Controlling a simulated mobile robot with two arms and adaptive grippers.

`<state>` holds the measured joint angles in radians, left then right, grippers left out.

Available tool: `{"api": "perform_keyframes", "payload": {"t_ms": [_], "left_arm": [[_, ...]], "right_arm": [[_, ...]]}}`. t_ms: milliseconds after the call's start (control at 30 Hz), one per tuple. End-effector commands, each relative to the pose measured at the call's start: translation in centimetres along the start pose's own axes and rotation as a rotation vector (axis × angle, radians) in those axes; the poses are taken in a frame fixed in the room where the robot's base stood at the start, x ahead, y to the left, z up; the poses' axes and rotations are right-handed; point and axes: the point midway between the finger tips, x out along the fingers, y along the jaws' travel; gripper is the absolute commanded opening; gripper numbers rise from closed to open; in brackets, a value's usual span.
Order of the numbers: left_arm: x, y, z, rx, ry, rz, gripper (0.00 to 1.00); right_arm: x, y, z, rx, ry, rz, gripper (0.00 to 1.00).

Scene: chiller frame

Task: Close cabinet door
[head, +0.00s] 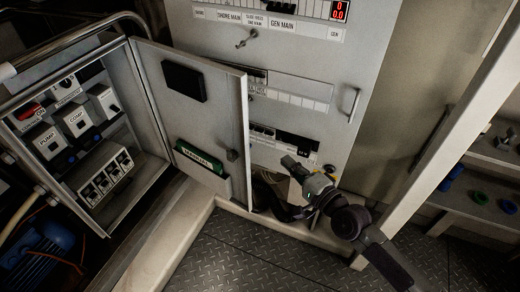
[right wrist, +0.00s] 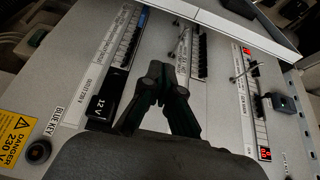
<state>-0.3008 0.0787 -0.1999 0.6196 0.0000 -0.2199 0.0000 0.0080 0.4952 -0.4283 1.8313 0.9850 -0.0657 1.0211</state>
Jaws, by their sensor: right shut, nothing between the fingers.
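The grey cabinet (head: 152,168) stands at the left in the head view, with switches and sockets inside. Its door (head: 212,110) is open, swung out to the right, showing its inner face with a black box and a pocket holding a green manual (head: 200,157). My right gripper (head: 288,161) is to the right of the door's free edge, apart from it in the picture, in front of the large panel. In the right wrist view its fingers (right wrist: 160,72) are shut with nothing between them. My left gripper is out of view.
A large grey switch panel (head: 350,60) with breakers and a handle stands behind the door. A pale post (head: 445,115) and shelves (head: 480,200) are at the right. A metal rail (head: 75,42) runs above the cabinet. The tread-plate floor (head: 230,260) is clear in front.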

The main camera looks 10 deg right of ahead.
Motion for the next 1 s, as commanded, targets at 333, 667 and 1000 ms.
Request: {"api": "perform_keyframes", "payload": {"t_ms": [333, 667, 1000], "left_arm": [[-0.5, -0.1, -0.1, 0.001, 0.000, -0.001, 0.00], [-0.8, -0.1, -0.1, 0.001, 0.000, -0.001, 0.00], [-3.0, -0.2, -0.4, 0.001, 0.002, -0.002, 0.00]], "right_arm": [[4.5, -1.1, 0.2, 0.019, -0.007, -0.018, 0.00], [10.3, -1.1, 0.5, 0.018, -0.008, -0.014, 0.00], [8.7, -1.0, 3.9, 0.018, -0.006, -0.013, 0.00]]}}
